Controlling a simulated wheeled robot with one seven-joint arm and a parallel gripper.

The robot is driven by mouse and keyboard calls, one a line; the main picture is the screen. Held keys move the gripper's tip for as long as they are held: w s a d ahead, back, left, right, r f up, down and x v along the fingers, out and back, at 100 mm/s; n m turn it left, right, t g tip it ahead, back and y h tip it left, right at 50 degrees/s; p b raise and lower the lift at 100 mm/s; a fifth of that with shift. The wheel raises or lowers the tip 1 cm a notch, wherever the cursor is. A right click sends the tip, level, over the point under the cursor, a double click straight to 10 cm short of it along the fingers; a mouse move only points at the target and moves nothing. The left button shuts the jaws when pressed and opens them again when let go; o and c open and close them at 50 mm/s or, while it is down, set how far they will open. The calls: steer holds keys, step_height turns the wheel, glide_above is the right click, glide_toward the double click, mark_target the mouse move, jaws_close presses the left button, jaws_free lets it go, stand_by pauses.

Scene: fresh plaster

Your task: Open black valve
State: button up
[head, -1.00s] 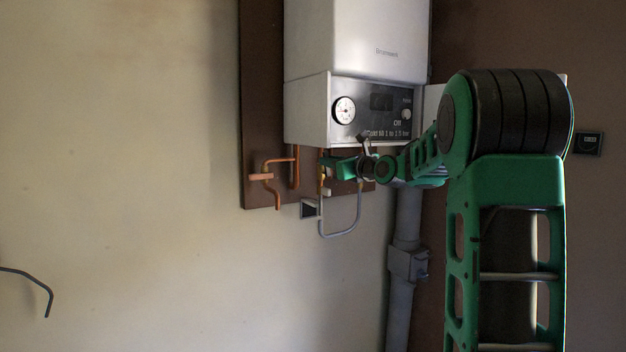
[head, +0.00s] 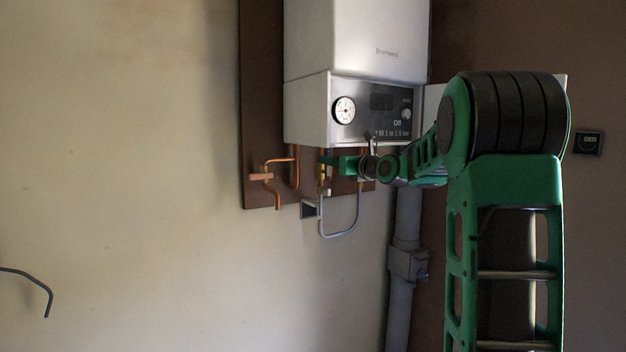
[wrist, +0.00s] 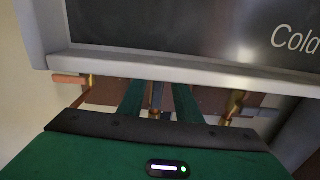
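Under the white boiler (head: 357,50), copper pipes and a grey looped hose (head: 340,235) hang with brass fittings (head: 323,181). My gripper (head: 328,162) is at these fittings, just below the boiler's lower edge. In the wrist view its two green fingers (wrist: 158,103) stand apart, with a narrow brass and dark fitting (wrist: 156,100) seen between them. I cannot tell whether the fingers touch it. I cannot clearly make out a black valve handle; my fingers and the boiler edge hide part of this area.
The boiler's control panel (head: 372,108) with a round gauge (head: 344,110) is just above my gripper. A copper pipe with a crosspiece (head: 262,177) is to the left. A grey pipe (head: 405,225) runs down at the right.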

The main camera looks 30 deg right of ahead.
steer(key=s, duration=1.2)
steer(key=shift+d, duration=0.15)
stand_by(0.6)
steer(key=s+a+f+n+g, duration=0.25)
steer(key=s+f+n, duration=0.2)
steer(key=f, duration=0.25)
steer(key=s+a+f+n+g+h, duration=0.1)
steer(key=s+a+f+n+g, duration=0.15)
steer(key=f+n, duration=0.4)
steer(key=s+a+f+n+g, duration=0.2)
steer(key=s+f+n+g, duration=0.25)
steer(key=f, duration=0.25)
steer(key=s+a+f+n+g, duration=0.2)
steer(key=s+f+n+g, duration=0.1)
steer(key=s, duration=0.5)
steer(key=s+a+f+n+g, duration=0.2)
steer(key=s+f+n, duration=0.3)
steer(key=s, duration=0.4)
steer(key=s+a+f+n+g, duration=0.2)
steer(key=s+n, duration=0.4)
steer(key=s, duration=0.3)
step_height(320, 180, down, 3)
steer(key=shift+s+r+g+y, duration=0.2)
steer(key=shift+s+g+y, duration=0.1)
steer(key=shift+g, duration=0.55)
